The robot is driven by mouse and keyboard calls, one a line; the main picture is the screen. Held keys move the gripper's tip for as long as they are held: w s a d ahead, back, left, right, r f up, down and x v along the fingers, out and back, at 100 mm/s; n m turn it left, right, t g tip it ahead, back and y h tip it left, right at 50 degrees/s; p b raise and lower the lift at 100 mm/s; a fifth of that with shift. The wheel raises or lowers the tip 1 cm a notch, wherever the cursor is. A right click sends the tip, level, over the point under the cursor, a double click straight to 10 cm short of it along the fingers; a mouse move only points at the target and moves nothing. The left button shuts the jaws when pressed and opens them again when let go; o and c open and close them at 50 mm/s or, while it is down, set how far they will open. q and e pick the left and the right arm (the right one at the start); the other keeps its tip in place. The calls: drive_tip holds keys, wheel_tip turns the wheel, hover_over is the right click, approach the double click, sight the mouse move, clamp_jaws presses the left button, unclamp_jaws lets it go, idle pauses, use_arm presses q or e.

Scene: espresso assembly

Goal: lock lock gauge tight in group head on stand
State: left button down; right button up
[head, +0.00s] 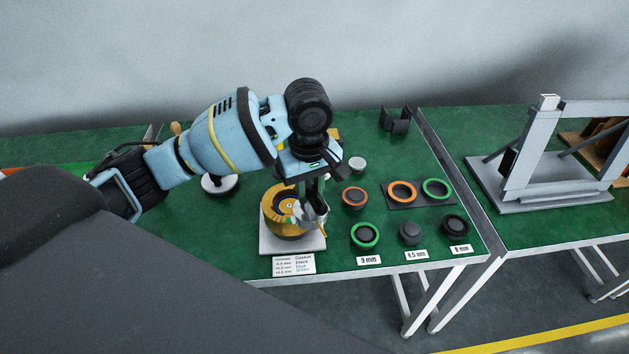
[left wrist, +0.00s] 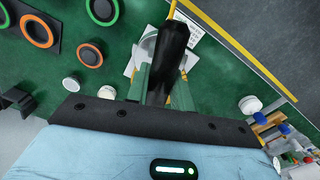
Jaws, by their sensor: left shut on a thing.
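The brass-coloured group head (head: 274,222) is on its stand, whose pale square base (head: 292,246) rests on the green table. My left gripper (head: 315,200) reaches down at the right side of the group head. It is shut on a long black handle, which I take as the lock gauge (left wrist: 170,55); this handle lies between the fingers in the left wrist view. The gauge's far end is hidden, so I cannot tell how it sits in the group head. My right gripper is out of view.
Right of the stand are an orange ring (head: 355,197), a green ring (head: 365,236) and dark round pieces behind size labels. A dark mat (head: 419,203) bears two more rings. A grey frame (head: 530,165) stands on the table at right. A white card (head: 294,265) lies in front.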

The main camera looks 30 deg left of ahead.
use_arm(q)
drive_tip(key=w+n, duration=0.1)
drive_tip(key=n, duration=0.2)
drive_tip(key=w+n, duration=0.1)
drive_tip(key=n, duration=0.1)
drive_tip(key=shift+w+a+f, duration=0.15)
drive_tip(key=shift+w, duration=0.2)
drive_tip(key=w+a+f, duration=0.1)
drive_tip(key=w+a, duration=0.1)
drive_tip(key=a, duration=0.5)
drive_tip(key=shift+a+f, duration=0.2)
drive_tip(key=shift+a, duration=0.2)
idle(0.7)
drive_tip(key=shift+f, duration=1.6)
idle(3.4)
